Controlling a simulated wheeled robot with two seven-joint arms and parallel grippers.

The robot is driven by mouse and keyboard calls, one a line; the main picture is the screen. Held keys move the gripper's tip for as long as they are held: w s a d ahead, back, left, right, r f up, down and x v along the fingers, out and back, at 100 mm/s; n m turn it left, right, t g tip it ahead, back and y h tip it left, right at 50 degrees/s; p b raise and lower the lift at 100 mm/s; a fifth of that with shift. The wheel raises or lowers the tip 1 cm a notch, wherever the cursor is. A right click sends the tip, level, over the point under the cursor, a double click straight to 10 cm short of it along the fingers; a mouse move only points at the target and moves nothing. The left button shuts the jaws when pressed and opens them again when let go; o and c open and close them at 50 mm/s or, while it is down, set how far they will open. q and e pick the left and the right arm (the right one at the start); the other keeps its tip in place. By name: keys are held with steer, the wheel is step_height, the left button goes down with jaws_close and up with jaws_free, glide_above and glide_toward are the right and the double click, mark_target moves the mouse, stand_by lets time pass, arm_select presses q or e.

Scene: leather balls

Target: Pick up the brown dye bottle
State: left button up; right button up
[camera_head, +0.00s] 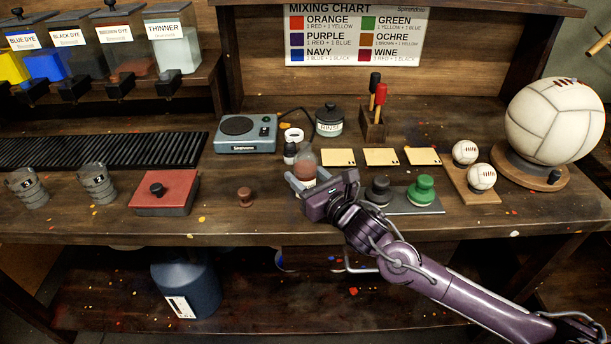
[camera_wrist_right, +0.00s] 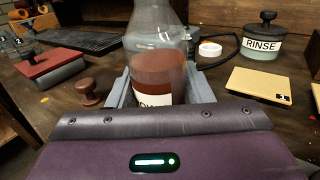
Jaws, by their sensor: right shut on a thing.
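The brown dye bottle (camera_head: 305,164) is a clear flask with red-brown liquid and a white label. It stands upright near the middle of the workbench. In the right wrist view the bottle (camera_wrist_right: 157,68) is between the two grey fingers of my right gripper (camera_wrist_right: 160,92), which is shut on its lower part. In the head view my right gripper (camera_head: 303,184) covers the bottle's lower part, so I cannot tell whether its base touches the bench. My left gripper is not in view.
A rinse pot (camera_head: 329,120) stands behind right. Black and green stamps (camera_head: 424,190) are close on the right. A brown knob (camera_head: 245,196) lies left.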

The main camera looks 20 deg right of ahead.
steer(key=shift+c, duration=0.8)
steer(key=shift+r, duration=0.15)
step_height(320, 180, up, 20)
steer(key=shift+p, duration=0.3)
